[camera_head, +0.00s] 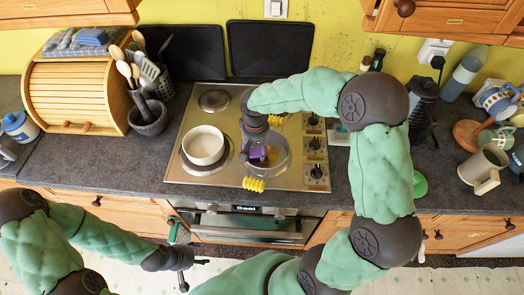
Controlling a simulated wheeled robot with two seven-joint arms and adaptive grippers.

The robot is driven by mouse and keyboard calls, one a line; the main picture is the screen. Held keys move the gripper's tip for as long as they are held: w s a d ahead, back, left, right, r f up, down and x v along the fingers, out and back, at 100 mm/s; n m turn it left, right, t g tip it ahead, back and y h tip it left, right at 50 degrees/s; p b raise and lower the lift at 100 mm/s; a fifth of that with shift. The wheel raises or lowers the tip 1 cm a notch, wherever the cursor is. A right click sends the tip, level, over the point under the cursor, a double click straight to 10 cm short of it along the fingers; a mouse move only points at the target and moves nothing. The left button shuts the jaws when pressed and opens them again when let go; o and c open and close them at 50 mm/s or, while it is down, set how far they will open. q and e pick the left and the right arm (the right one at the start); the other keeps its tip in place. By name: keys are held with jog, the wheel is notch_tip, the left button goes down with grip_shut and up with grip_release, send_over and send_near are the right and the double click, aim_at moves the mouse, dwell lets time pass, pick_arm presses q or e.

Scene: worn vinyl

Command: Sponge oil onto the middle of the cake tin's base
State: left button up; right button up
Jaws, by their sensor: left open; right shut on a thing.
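A white round tin (203,143), which looks like the cake tin, stands upright on the left front burner, with its inside bare to view. To its right is a clear round dish (280,160) with yellow ribbed handles. My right gripper (257,146) points down over this dish and is shut on a small purple block, which looks like the sponge (259,154). The arm partly hides its fingers. I cannot tell whether the sponge touches the dish's bottom. Orange-yellow colour shows beside it. My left gripper (191,274) is open and empty, low in front of the counter.
The steel hob (230,180) has knobs (316,171) along its right side. Mugs (485,165) and bottles stand right. The counter left of the hob's front is clear.

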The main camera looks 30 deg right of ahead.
jog(key=shift+w+a, duration=0.4)
jog(key=shift+a, duration=0.2)
jog(key=shift+s+d, duration=0.7)
jog(key=shift+d, duration=0.3)
jog(key=shift+s+d, duration=0.65)
jog(key=shift+d, duration=0.3)
jog(key=shift+s+d, duration=0.65)
jog(key=shift+d, duration=0.3)
jog(key=shift+s+d, duration=0.65)
jog(key=shift+d, duration=0.3)
notch_tip(320, 180, up, 7)
jog(key=p, duration=0.5)
